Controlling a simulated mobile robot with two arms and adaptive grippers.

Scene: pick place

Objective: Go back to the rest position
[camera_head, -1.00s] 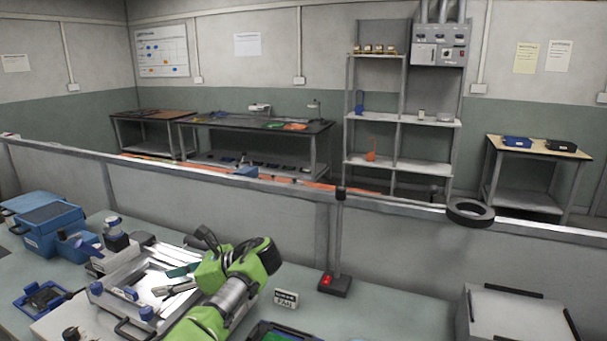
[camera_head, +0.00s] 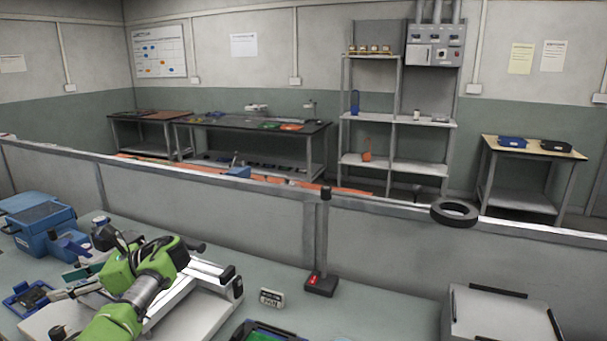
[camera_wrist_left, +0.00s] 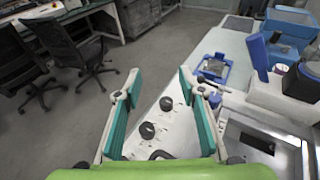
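My left gripper (camera_head: 72,283) is at the lower left of the head view, at the end of my green arm. It hangs above the left part of the workbench, beside a white-and-grey device (camera_head: 205,300). The left wrist view shows its two teal-padded fingers (camera_wrist_left: 160,86) spread wide with nothing between them. Below them is a light panel with black knobs (camera_wrist_left: 148,130). My arm hides part of the device in the head view. My right gripper is not in view.
Blue cases (camera_head: 40,220) and a small blue tray (camera_head: 28,298) lie at the left of the bench. A low partition (camera_head: 390,245) runs behind.

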